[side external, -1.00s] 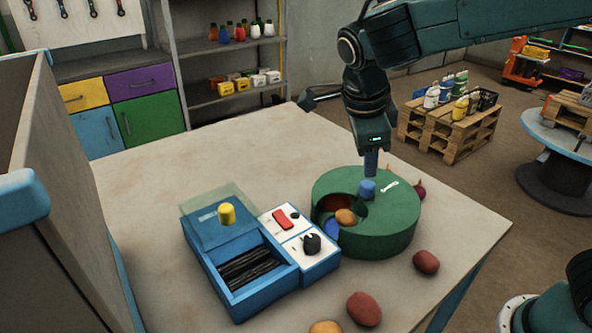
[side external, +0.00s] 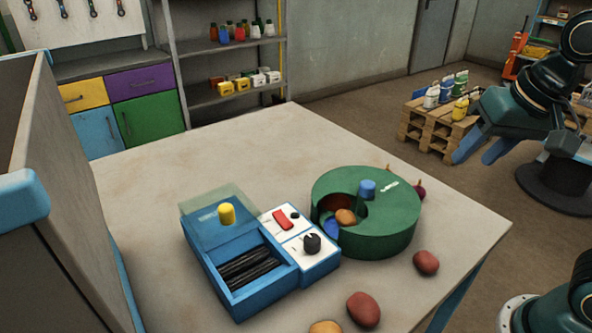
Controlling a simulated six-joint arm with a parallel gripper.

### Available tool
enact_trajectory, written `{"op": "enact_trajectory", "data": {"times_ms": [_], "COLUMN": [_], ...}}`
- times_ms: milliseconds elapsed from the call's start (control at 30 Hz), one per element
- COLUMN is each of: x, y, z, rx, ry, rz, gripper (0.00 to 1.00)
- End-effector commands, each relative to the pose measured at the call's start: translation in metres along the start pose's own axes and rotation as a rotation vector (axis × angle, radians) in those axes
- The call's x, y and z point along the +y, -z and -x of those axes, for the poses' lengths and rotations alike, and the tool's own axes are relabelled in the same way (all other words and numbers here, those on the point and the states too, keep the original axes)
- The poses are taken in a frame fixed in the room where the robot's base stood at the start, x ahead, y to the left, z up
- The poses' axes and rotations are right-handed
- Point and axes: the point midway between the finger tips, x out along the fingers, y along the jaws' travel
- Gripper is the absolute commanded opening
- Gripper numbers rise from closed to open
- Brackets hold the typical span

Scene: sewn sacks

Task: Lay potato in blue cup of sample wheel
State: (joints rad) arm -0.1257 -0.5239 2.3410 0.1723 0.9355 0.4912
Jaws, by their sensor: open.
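The sample wheel is a green drum (side external: 375,238) with a blue knob (side external: 367,189) on top and a cut-out in its upper left. Through the cut-out I see a dark red area (side external: 326,204), a brown-orange rounded piece (side external: 345,217), and part of the blue cup (side external: 332,229) at the lower left. Reddish-brown lumps lie on the table at the right (side external: 426,262) and front (side external: 364,309). A tan-orange lump (side external: 325,327) is cut by the bottom edge. I cannot tell for sure which is the potato. My gripper (side external: 480,154) is open, empty, and right of the wheel, apart from it.
A blue box (side external: 237,302) with dark slats, a clear lid, a yellow knob and a switch panel (side external: 305,243) stands left of the wheel. A purple-red bulb (side external: 419,192) peeks out behind the wheel. A grey, blue-edged panel (side external: 70,220) stands at left. The back table is clear.

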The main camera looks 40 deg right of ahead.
Motion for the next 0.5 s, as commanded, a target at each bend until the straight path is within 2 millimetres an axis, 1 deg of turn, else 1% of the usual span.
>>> {"op": "enact_trajectory", "data": {"times_ms": [33,100,233,333,500], "x": [0.006,0.012,0.018,0.021,0.023], "y": [-0.007,-0.016,-0.031,-0.039,-0.045], "z": [0.002,0.004,0.005,0.005,0.005], "rx": [0.013,0.027,0.055,0.072,0.084], "ry": [0.016,0.034,0.06,0.072,0.079], "rz": [0.067,0.174,0.344,0.436,0.507], "gripper": [0.43,0.43,0.43,0.43,0.43]}}
